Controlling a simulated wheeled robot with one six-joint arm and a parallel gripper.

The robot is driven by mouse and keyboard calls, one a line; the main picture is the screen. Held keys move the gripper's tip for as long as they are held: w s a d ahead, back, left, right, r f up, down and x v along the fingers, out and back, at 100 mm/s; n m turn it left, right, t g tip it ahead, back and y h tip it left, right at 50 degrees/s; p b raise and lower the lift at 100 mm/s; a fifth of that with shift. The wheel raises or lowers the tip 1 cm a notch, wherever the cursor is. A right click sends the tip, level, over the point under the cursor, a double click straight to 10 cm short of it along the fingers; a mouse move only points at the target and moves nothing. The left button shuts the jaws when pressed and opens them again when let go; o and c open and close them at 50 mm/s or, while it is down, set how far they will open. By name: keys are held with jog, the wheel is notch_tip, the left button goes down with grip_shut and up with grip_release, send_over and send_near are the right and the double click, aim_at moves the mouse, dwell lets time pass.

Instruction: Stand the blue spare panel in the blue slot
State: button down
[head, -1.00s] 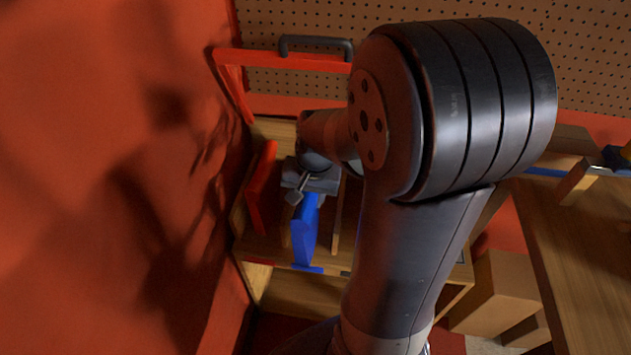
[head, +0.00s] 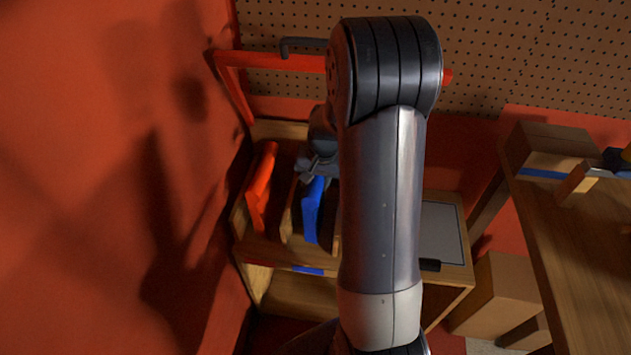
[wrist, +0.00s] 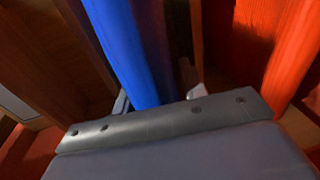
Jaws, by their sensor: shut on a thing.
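The blue spare panel (head: 312,209) stands about upright between wooden dividers of the rack. It also fills the upper middle of the wrist view (wrist: 127,45). My gripper (head: 318,172) is shut on the panel's upper part; in the wrist view the fingers (wrist: 160,100) show only in part beside the panel. A blue strip (head: 309,270) marks the rack's front edge below the panel. My arm hides the right side of the rack, and I cannot see whether the panel's bottom touches the slot floor.
A red panel (head: 261,187) stands in the rack to the left, with a divider between. A red wall (head: 110,180) rises close on the left. A wooden bench (head: 575,250) with boxes stands at the right. A grey pad (head: 441,234) lies right of my arm.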

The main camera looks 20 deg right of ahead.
jog(key=shift+w+d+f, duration=0.15)
jog(key=shift+w+f, duration=0.05)
jog(key=shift+f, duration=0.15)
jog(key=shift+f, duration=0.2)
jog(key=c, duration=0.8)
grip_release()
jog(key=shift+r, duration=0.1)
jog(key=shift+s+d+r+p, duration=0.1)
jog(key=shift+s+r+p, duration=0.1)
jog(key=shift+r, duration=1.05)
jog(key=shift+s+d+r+p, duration=0.1)
jog(key=shift+s+r, duration=0.15)
jog(key=shift+r, duration=1.05)
jog(key=shift+s+d+r+p, duration=0.1)
jog(key=shift+s+r, duration=0.1)
jog(key=shift+r, duration=1.05)
